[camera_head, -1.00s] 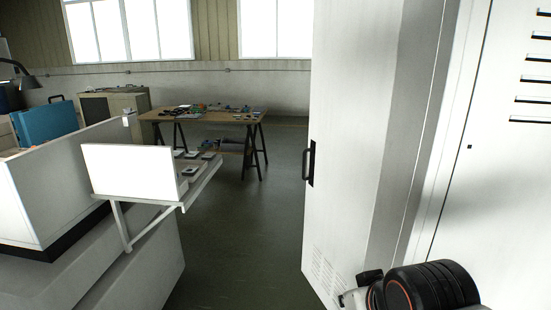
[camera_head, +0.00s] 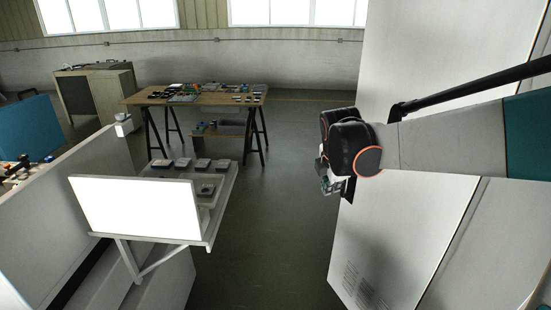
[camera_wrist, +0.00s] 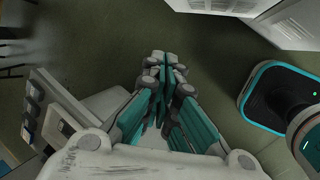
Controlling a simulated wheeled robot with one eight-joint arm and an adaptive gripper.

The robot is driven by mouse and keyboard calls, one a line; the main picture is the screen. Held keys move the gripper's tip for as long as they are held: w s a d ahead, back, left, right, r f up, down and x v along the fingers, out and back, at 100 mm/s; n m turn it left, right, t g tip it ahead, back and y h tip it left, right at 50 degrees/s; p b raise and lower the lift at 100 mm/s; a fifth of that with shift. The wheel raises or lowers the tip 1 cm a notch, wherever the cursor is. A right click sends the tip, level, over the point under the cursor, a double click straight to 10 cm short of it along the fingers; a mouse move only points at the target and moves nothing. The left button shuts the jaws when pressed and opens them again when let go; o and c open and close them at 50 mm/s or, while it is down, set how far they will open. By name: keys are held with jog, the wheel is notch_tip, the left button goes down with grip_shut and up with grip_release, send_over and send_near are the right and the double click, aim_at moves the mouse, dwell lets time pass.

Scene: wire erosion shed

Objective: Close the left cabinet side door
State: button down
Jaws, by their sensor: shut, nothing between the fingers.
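The white cabinet side door (camera_head: 385,250) stands open at the right of the head view, with vent slots near its lower edge. White vented panelling, which looks like the lower door, shows at the top right of the wrist view (camera_wrist: 225,8). My gripper (camera_head: 329,182) is in front of the door's free edge in the head view, and my arm crosses the door from the right. In the wrist view the teal and grey fingers (camera_wrist: 160,75) are shut and empty, with floor beyond them and apart from the door. The door's handle is mostly or wholly hidden behind my gripper.
A white bench with an upright white panel (camera_head: 137,210) and a shelf of small dark-topped blocks (camera_head: 205,165) stands at left. A wooden trestle table (camera_head: 200,97) with parts stands behind. Green floor (camera_head: 265,240) is clear between bench and door.

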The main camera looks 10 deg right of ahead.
aim_at(359, 181)
jog(key=w+d+f+n+g, duration=0.1)
jog(key=w+d+f+n, duration=0.7)
jog(key=w+d+f, duration=0.3)
jog(key=shift+w+d+f+n+h, duration=0.4)
jog(key=shift+w+f, duration=1.2)
jog(key=shift+w, duration=0.75)
jog(key=w+d+m, duration=0.1)
jog(key=d, duration=0.2)
jog(key=w+d+m, duration=0.1)
jog(key=d, duration=0.2)
jog(key=w+d+g+p, duration=0.1)
jog(key=d, duration=0.2)
jog(key=shift+m+h, duration=0.4)
jog(key=d+m+g+p, duration=0.1)
jog(key=d+m, duration=0.2)
jog(key=d, duration=0.7)
jog(key=shift+w+d, duration=0.15)
jog(key=shift+d, duration=0.25)
